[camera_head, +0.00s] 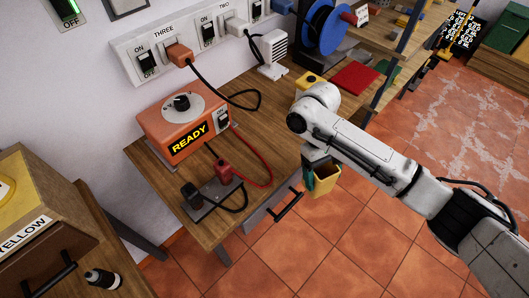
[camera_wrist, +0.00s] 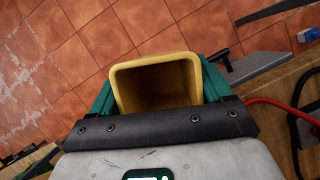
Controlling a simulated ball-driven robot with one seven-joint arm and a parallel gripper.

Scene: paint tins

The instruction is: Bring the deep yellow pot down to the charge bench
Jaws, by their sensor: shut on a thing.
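The deep yellow pot (camera_head: 326,183) is a squarish, open-topped container. My gripper (camera_head: 317,175) is shut on it, with a green finger showing at its left side. In the wrist view the pot (camera_wrist: 158,85) sits between both green fingers, its mouth towards the camera and its inside dark. In the head view it appears just off the front edge of the wooden bench (camera_head: 285,125), with floor tiles behind it. My arm hides part of the pot's top. I cannot tell its exact height against the bench top.
On the bench stand an orange READY unit (camera_head: 183,120) and a dark plate (camera_head: 213,198) with plugs and red and black cables. A drawer handle (camera_head: 286,206) juts from the front. A red slab (camera_head: 354,77) and a yellow block (camera_head: 309,80) lie further back. The bench's middle is clear.

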